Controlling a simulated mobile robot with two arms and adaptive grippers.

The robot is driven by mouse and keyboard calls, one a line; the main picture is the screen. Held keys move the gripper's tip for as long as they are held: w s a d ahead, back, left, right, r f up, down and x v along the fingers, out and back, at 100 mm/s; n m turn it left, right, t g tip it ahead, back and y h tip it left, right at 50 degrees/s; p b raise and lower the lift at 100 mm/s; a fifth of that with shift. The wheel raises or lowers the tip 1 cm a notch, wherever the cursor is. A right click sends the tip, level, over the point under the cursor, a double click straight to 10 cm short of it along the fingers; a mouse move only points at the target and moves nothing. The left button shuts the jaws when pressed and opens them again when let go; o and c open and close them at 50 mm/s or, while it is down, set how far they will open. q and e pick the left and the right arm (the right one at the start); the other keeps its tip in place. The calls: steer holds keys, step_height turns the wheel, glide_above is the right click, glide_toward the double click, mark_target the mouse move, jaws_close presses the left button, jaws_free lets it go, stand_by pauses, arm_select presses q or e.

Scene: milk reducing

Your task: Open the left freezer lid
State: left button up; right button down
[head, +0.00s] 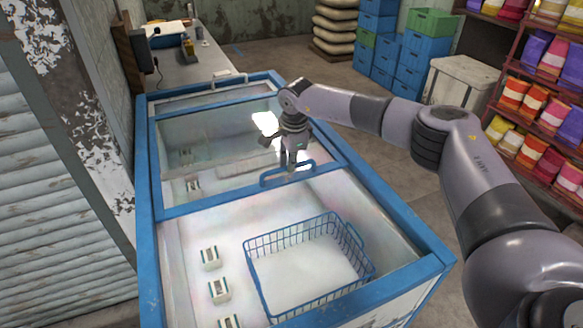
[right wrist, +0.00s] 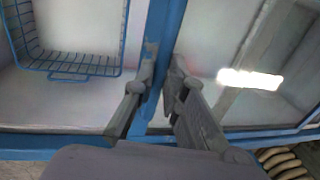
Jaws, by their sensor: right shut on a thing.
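The freezer (head: 148,230) is a long chest with a blue frame. A glass lid (head: 215,135) with a bright reflection covers its far part. A blue handle (head: 274,181) sits on the blue crossbar at the lid's near edge. My right gripper (head: 291,166) points down at this handle and is shut on it. In the right wrist view, my right gripper's fingers (right wrist: 161,72) close around the blue bar and hide most of the handle. My left gripper is in neither view.
The near part of the freezer looks uncovered, with a blue wire basket (head: 310,232) and several small cartons (head: 219,290) inside. A second handle (head: 229,78) is at the far end. Blue crates (head: 412,62) and a stocked shelf (head: 540,105) stand to the right.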

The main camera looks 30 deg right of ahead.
steer(key=c, duration=1.6)
jaws_free()
steer(key=shift+c, duration=0.2)
step_height(320, 180, up, 12)
steer(key=s, duration=0.2)
steer(key=shift+s, duration=0.2)
